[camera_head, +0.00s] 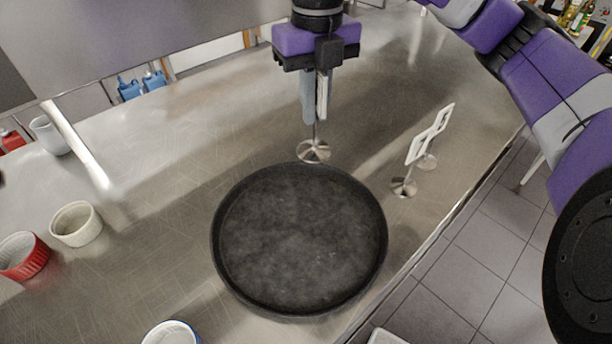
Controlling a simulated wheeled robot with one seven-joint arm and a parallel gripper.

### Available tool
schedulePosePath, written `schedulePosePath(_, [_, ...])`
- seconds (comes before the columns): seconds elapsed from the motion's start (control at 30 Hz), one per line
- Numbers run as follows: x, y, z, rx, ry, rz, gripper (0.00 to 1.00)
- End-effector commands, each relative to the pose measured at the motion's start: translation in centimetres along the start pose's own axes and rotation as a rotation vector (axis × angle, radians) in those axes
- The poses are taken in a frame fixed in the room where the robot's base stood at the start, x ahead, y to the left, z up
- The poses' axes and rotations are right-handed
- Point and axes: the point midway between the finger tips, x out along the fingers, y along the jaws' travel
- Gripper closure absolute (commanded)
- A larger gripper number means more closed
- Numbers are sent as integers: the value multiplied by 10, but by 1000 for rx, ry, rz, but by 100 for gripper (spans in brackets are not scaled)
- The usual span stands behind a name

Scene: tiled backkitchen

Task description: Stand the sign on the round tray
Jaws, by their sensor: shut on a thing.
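The round tray (299,240) is black with a low rim and lies flat on the steel counter. My gripper (316,108) points down just behind the tray's far rim and is shut on a sign (313,150). This sign has a thin stem and a round metal foot. Its plate is mostly hidden between my fingers. The sign is upright; its foot shows beside the tray's far edge, and I cannot tell whether it touches the counter.
At the left stand a white ramekin (76,224), a red ramekin (23,256) and a pale cup (49,135). A blue-rimmed ramekin (171,333) is at the bottom edge. The tray is empty. The counter's edge (447,223) runs along the right, above the tiled floor.

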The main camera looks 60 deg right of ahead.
Motion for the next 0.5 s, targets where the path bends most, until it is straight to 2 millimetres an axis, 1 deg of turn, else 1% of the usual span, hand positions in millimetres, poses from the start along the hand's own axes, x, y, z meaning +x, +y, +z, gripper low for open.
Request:
schedulePosePath(0.03, [14,0,0,1,3,1,100])
schedulePosePath(0.1, [31,0,-1,0,3,0,100])
schedulePosePath(0.3, [75,0,0,2,2,1,100])
schedulePosePath(0.4, [89,0,0,2,1,0,100])
schedulePosePath(0.5, [96,0,1,3,-2,1,100])
